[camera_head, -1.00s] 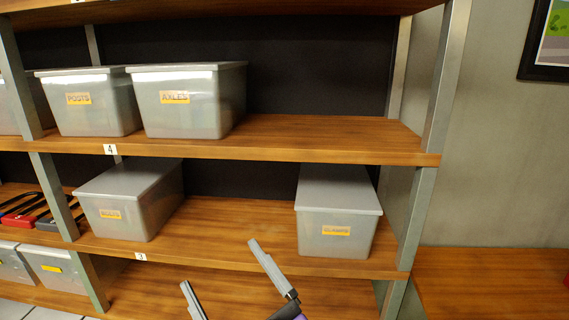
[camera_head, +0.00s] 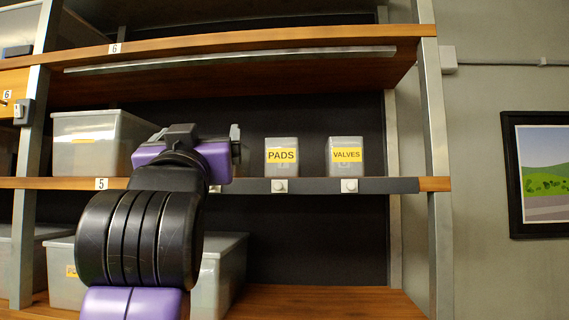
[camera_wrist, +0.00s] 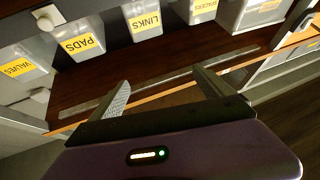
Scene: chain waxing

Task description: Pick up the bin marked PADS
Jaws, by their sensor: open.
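The PADS bin (camera_head: 282,145) is a small grey bin with a yellow label, standing on shelf 5 just left of the VALVES bin (camera_head: 344,169). In the wrist view, the PADS bin (camera_wrist: 80,45) appears upside down at upper left, between the VALVES bin (camera_wrist: 18,68) and the LINKS bin (camera_wrist: 144,20). My gripper (camera_wrist: 162,92) is open and empty, its fingers apart and clear of the bins. In the head view, my arm is raised left of the PADS bin and hides the shelf there; the fingertips are hard to make out.
A SPACERS bin (camera_wrist: 203,8) stands beyond LINKS. A grey rail (camera_head: 388,185) with white knobs runs along the shelf front below the small bins. Shelf 6 (camera_head: 250,42) lies above. A larger lidded bin (camera_head: 90,145) stands at left. A metal post (camera_head: 434,120) bounds the right side.

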